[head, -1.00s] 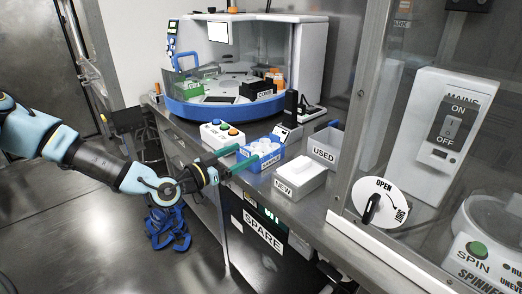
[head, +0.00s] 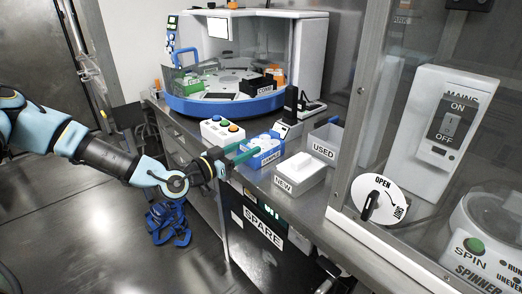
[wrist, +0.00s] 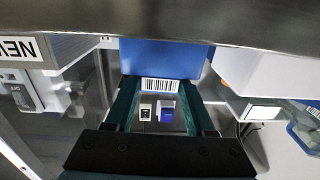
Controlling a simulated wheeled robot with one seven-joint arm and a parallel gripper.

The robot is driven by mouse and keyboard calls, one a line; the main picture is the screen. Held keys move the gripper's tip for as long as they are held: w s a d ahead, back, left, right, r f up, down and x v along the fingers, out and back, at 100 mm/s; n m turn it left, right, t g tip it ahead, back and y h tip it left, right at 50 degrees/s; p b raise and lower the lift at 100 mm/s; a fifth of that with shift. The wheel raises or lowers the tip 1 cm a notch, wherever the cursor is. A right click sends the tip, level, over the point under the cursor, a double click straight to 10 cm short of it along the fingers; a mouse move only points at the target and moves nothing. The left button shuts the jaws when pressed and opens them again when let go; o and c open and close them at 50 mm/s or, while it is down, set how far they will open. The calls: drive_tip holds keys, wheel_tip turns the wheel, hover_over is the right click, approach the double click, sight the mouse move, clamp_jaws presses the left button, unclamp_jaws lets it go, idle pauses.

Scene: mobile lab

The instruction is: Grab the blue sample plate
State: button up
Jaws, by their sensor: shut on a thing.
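The blue sample plate (head: 267,160), with a SAMPLE label on its front and pale round tops in it, is on the steel counter in the head view. My gripper (head: 253,148) reaches it from the left with its two green fingers. In the wrist view the plate shows as a blue block (wrist: 165,57) with a white barcode label, between the fingertips of my gripper (wrist: 160,86). The fingers are shut on the plate. I cannot tell whether it is lifted off the counter.
A button box (head: 222,131) stands just behind the plate. A NEW box (head: 299,177) and a USED bin (head: 325,142) stand to its right. A large blue-based machine (head: 225,106) is behind. A glass-fronted cabinet (head: 339,150) bounds the right side.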

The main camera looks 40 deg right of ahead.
clamp_jaws()
drive_tip(key=shift+r, duration=0.15)
